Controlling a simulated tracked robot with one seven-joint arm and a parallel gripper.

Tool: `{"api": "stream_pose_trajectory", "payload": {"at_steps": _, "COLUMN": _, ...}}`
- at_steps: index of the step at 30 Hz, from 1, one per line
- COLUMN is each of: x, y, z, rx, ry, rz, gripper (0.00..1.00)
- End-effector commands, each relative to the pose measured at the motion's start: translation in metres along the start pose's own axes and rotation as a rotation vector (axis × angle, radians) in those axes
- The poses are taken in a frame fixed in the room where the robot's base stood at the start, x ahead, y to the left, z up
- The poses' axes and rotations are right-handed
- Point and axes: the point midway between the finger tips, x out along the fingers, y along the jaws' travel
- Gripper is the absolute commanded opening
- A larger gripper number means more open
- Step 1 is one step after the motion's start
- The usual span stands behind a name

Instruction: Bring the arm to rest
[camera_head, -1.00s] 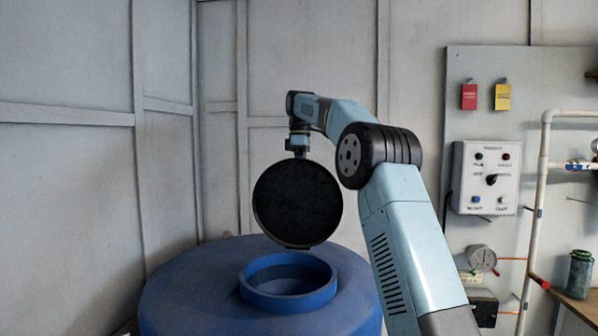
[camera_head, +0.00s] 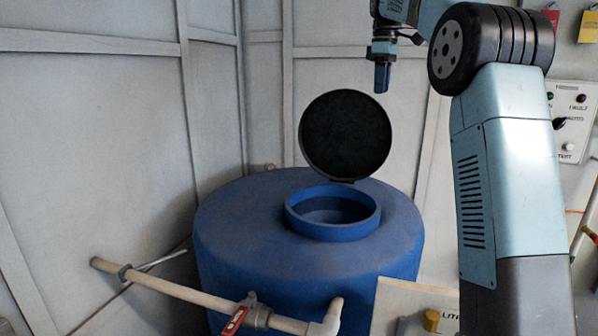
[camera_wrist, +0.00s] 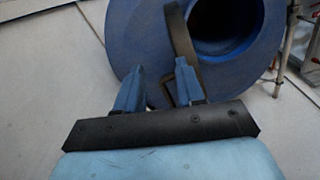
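My gripper (camera_head: 382,78) points down in the head view, above and to the right of the round black lid (camera_head: 345,135). A gap of wall shows between them. The lid stands tipped up behind the round opening (camera_head: 300,222) of the blue tank (camera_head: 245,235), and the opening is uncovered. In the wrist view my gripper (camera_wrist: 160,64) has its two blue fingers spread apart with nothing held between them. The lid shows there as a dark narrow strip (camera_wrist: 180,35) beyond the fingers. My arm is still bent over the tank.
A pipe with a red-handled valve (camera_head: 240,318) runs in front of the tank. A control panel (camera_head: 574,120) is on the right, partly hidden by my arm. Grey wall panels (camera_head: 100,110) stand close behind and left.

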Motion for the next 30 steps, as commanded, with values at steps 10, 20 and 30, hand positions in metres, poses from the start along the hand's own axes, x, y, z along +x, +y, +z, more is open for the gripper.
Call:
{"api": "stream_pose_trajectory", "payload": {"at_steps": 10, "x": -0.010, "y": -0.062, "z": 0.028, "rx": 0.168, "ry": 0.037, "rz": 0.070, "gripper": 0.38}}
{"api": "stream_pose_trajectory", "payload": {"at_steps": 20, "x": -0.001, "y": -0.124, "z": 0.060, "rx": 0.332, "ry": 0.088, "rz": 0.129, "gripper": 0.38}}
{"api": "stream_pose_trajectory", "payload": {"at_steps": 30, "x": 0.025, "y": -0.188, "z": 0.099, "rx": 0.505, "ry": 0.152, "rz": 0.177, "gripper": 0.38}}
